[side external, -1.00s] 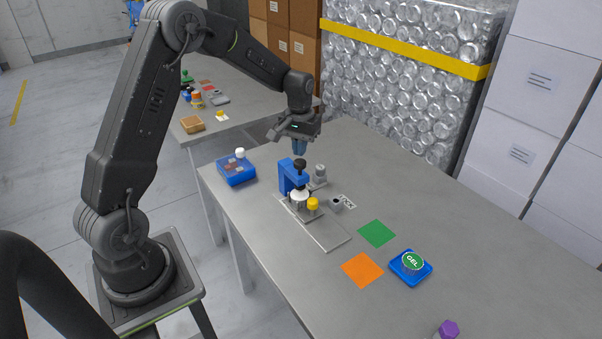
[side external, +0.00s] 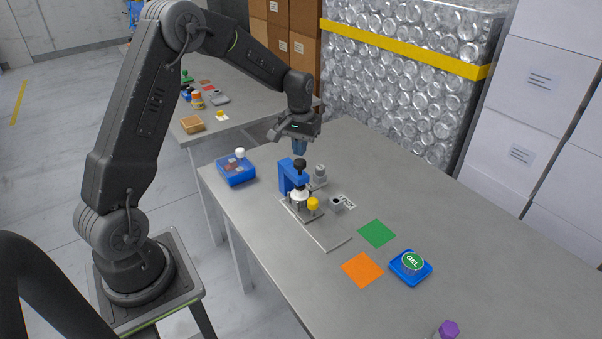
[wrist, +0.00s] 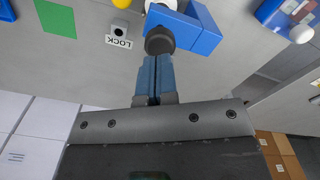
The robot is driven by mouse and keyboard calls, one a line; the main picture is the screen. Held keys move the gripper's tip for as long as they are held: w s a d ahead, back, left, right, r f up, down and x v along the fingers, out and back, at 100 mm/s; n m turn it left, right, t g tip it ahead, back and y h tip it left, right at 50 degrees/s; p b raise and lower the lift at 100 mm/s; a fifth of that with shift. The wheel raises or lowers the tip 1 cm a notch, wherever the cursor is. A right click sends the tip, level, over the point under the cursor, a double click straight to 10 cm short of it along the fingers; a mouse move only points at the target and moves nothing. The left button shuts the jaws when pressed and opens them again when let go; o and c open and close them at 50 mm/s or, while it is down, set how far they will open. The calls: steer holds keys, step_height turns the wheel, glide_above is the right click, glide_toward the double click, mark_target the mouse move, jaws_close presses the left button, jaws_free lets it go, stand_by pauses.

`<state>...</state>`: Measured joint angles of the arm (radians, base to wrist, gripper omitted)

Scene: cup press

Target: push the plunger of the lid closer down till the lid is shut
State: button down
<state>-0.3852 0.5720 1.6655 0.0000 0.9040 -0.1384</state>
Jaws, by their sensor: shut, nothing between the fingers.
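The lid closer is a blue press (side external: 287,178) on a metal base plate (side external: 326,236), standing on the grey table. Its black plunger knob (side external: 300,163) is at the top, and it also shows in the wrist view (wrist: 160,40). A white-lidded cup (side external: 299,196) sits under the plunger; whether its lid is shut cannot be told. My gripper (side external: 299,149) is shut and empty, its blue fingers pointing down just above the knob. In the wrist view the fingertips (wrist: 157,60) appear right at the knob; contact cannot be told.
A yellow-topped knob (side external: 313,204) and a grey cylinder (side external: 320,172) stand close to the press. A LOCK label (side external: 347,201) lies beside a small grey block (side external: 336,204). A blue box (side external: 236,170) is left; green (side external: 377,233) and orange (side external: 362,269) squares lie right.

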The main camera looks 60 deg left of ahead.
mark_target(300, 161)
steer(key=shift+f, duration=0.1)
steer(key=shift+f, duration=0.75)
steer(key=shift+f, duration=0.35)
steer(key=shift+f, duration=0.6)
steer(key=shift+r, duration=1.8)
steer(key=shift+r, duration=2.5)
